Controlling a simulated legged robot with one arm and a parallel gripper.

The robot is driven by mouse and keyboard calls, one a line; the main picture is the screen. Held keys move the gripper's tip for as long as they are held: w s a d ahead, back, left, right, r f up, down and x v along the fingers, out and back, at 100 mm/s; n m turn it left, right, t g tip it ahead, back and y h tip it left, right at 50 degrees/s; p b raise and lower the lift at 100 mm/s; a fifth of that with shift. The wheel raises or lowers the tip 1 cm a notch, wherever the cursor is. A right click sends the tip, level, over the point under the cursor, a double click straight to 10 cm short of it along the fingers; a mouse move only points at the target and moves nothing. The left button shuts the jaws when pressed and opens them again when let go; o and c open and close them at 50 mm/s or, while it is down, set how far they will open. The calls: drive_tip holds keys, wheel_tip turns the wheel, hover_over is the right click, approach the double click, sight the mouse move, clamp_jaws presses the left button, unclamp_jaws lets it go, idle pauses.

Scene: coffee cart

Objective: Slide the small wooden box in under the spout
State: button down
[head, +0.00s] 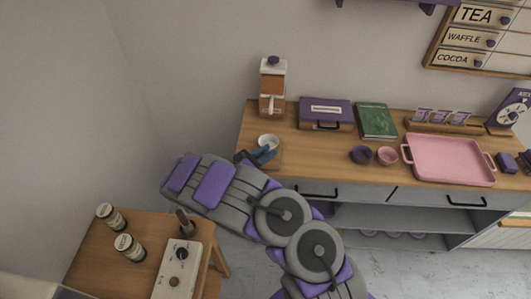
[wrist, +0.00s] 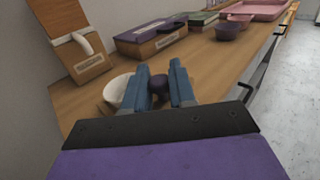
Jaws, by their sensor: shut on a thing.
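A wooden dispenser (head: 272,88) with a white spout (head: 270,104) and a purple knob on top stands at the counter's back left. It also shows at the upper left of the wrist view (wrist: 72,42). My gripper (head: 262,155) is low over the counter's front left corner, in front of the dispenser and apart from it. Its blue fingers (wrist: 159,90) are shut on a dark purple rounded piece (wrist: 158,85). A white cup (wrist: 118,90) is right beside them; whether the piece belongs to it I cannot tell. I cannot make out a separate small wooden box.
A purple case (head: 325,112), a green book (head: 376,120), a dark purple cup (head: 361,154), a pink cup (head: 387,156) and a pink tray (head: 450,160) lie to the right. Bare counter (head: 310,145) lies between cup and case. A side table (head: 120,270) with jars stands front left.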

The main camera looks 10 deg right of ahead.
idle(0.3)
drive_tip(key=w+d+b, duration=0.1)
drive_tip(key=w, duration=0.2)
drive_tip(key=w+d+b, duration=0.1)
drive_tip(key=w, duration=0.3)
drive_tip(key=w+d+b, duration=0.1)
drive_tip(key=w, duration=0.3)
drive_tip(key=shift+d+f, duration=0.2)
drive_tip(key=shift+d, duration=0.1)
drive_tip(key=shift+w+r, duration=0.1)
drive_tip(key=shift+w, duration=0.15)
drive_tip(key=shift+r, duration=0.2)
drive_tip(key=shift+w, duration=0.1)
drive_tip(key=c, duration=1.3)
unclamp_jaws()
drive_tip(key=shift+o, duration=1.4)
drive_tip(key=shift+w+d+f, duration=0.1)
drive_tip(key=shift+w+f, duration=0.05)
drive_tip(key=shift+w, duration=0.05)
drive_tip(key=shift+s, duration=0.1)
